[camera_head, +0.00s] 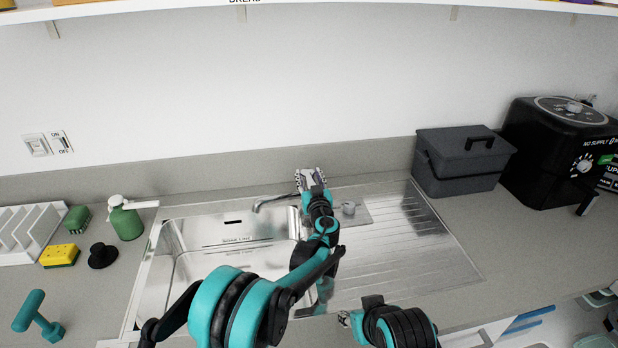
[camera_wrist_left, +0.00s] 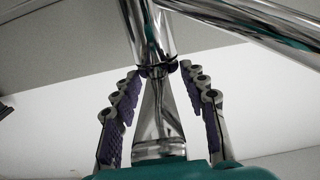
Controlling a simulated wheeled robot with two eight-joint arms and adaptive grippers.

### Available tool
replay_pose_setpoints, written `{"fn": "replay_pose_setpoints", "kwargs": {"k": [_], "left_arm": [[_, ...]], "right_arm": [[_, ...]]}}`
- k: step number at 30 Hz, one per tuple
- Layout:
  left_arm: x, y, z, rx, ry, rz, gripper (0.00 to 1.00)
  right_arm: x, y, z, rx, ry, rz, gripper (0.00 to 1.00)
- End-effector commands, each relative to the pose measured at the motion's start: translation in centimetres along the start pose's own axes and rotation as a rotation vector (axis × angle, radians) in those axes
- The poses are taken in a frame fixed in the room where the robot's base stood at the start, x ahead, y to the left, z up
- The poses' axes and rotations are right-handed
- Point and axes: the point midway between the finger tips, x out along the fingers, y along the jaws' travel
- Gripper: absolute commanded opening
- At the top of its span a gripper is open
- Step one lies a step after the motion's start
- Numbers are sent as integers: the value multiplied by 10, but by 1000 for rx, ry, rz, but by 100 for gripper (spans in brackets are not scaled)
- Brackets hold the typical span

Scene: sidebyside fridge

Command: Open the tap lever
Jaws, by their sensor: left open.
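The chrome tap's spout (camera_head: 272,200) reaches out to the left over the sink in the head view. My left gripper (camera_head: 311,180) is at the tap's base end and hides most of the tap body there. In the left wrist view the tap's chrome column (camera_wrist_left: 147,32) comes down from the top. A flat, shiny, tapered lever (camera_wrist_left: 158,125) lies between the two fingers of my left gripper (camera_wrist_left: 160,92). The fingers are open, with a gap on each side of the lever. My right gripper (camera_head: 345,319) is low in the head view, in front of the drainboard, mostly hidden.
The steel sink (camera_head: 215,255) has a ribbed drainboard (camera_head: 410,250) on its right. A grey lidded box (camera_head: 462,165) and a black appliance (camera_head: 555,150) stand at the right.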

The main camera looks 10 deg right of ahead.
Motion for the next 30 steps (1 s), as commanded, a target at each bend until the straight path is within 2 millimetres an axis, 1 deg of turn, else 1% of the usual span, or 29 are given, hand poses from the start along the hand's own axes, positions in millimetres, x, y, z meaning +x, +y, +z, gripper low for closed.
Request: {"fn": "replay_pose_setpoints", "kwargs": {"k": [1,2,3,5,6,14,20,30], "left_arm": [[0,0,0,0,0,0,35],[0,0,0,0,0,0,28],[0,0,0,0,0,0,17],[0,0,0,0,0,0,1],[0,0,0,0,0,0,0],[0,0,-3,-1,-28,0,0],[1,0,-10,-4,-125,0,0],[7,0,-20,-1,-360,0,0]], "right_arm": [[0,0,0,0,0,0,40],[0,0,0,0,0,0,40],[0,0,0,0,0,0,40],[0,0,0,0,0,0,40],[0,0,0,0,0,0,40],[-5,0,-4,0,0,0,40],[-20,0,-14,0,0,0,40],[-50,0,-36,0,0,0,40]]}}
